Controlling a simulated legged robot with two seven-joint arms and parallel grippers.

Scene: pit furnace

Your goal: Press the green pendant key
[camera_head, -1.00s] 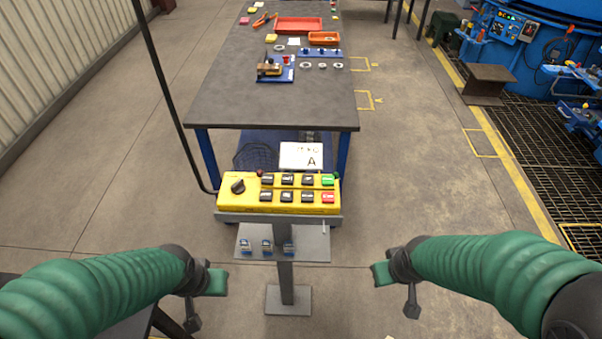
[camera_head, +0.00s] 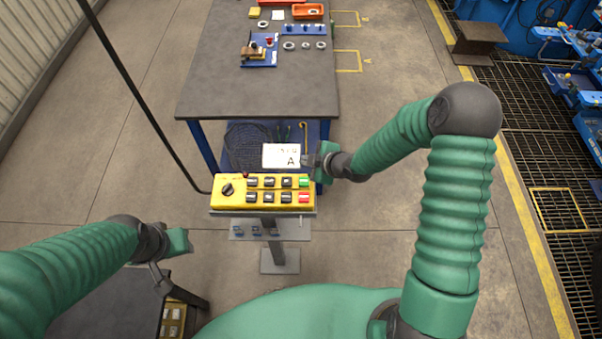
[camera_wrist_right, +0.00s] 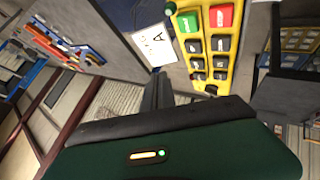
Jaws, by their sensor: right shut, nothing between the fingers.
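The yellow pendant box (camera_head: 220,202) stands on a grey post, with a black knob and two rows of keys. Its green key (camera_head: 304,182) is at the right end of the upper row, above the red key (camera_head: 304,197). The right wrist view shows the green key (camera_wrist_right: 188,22) and red key (camera_wrist_right: 221,16) at the top. My right gripper (camera_head: 312,161) is shut and empty, just beyond the box's back right corner, apart from the green key in the picture. Its narrow dark fingers (camera_wrist_right: 158,80) show below the keys. My left gripper (camera_head: 184,243) is at lower left; its fingers are unclear.
A white card marked A (camera_head: 281,155) stands behind the pendant, beside my right gripper. A dark workbench (camera_head: 250,95) lies beyond, with parts and an orange tray (camera_head: 307,11). A black pole (camera_head: 130,85) rises at the pendant's left.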

